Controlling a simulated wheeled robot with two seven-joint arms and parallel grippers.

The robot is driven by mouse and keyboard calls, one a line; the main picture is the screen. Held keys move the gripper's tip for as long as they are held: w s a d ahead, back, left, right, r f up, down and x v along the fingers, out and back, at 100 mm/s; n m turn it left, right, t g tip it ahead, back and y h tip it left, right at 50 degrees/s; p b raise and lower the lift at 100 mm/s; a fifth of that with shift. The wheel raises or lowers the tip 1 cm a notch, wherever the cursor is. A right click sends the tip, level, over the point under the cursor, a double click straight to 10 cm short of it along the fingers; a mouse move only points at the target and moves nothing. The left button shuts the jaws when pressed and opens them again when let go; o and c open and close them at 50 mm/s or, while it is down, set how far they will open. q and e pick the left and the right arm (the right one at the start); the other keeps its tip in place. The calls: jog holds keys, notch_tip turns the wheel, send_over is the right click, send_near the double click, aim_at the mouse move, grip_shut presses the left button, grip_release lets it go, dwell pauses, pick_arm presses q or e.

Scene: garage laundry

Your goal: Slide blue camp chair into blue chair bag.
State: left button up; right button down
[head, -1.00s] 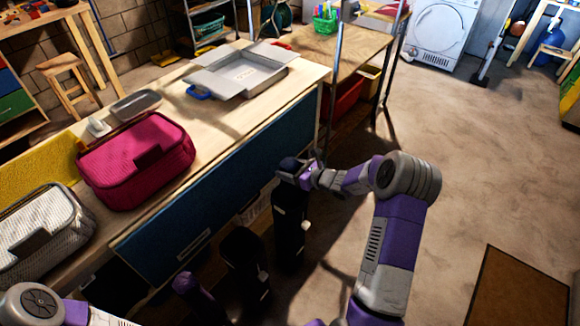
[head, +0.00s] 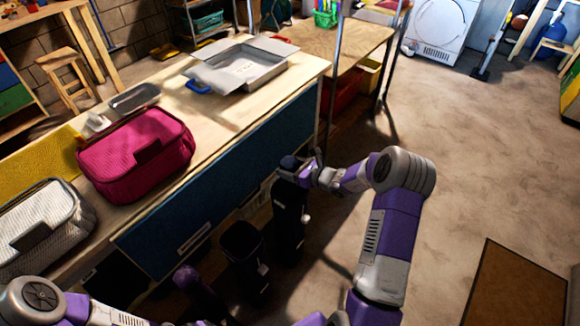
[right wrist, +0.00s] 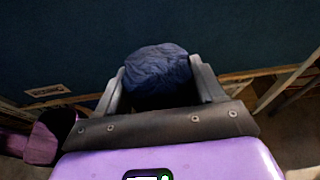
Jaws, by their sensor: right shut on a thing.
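My right gripper (head: 296,166) is shut on the blue camp chair (head: 288,163), a rolled bundle whose top shows between the fingers. In the right wrist view the crumpled blue fabric of the chair (right wrist: 158,67) sits between both fingers (right wrist: 160,90). Directly below the gripper stands a tall, dark, tube-like bag (head: 288,225) with a light tag. The chair's lower part is hidden, and I cannot tell how deep it is in the bag. My left gripper is not in view; only part of the left arm shows at the lower left.
A second dark, open-topped tube (head: 245,258) stands close on the left. A purple rounded thing (head: 188,280) is beside it, unclear. The workbench (head: 232,125) with its blue front panel (head: 215,205) is just behind. Open floor (head: 465,160) lies to the right.

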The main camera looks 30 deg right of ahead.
jog(key=shift+w, duration=0.1)
jog(key=shift+c, duration=0.9)
grip_release()
jog(key=shift+o, duration=0.7)
jog(key=shift+f, duration=0.1)
jog(key=shift+s+f, duration=0.2)
jog(key=p+v, duration=0.2)
jog(key=v, duration=0.5)
jog(key=shift+s+r, duration=0.2)
jog(key=shift+r, duration=0.1)
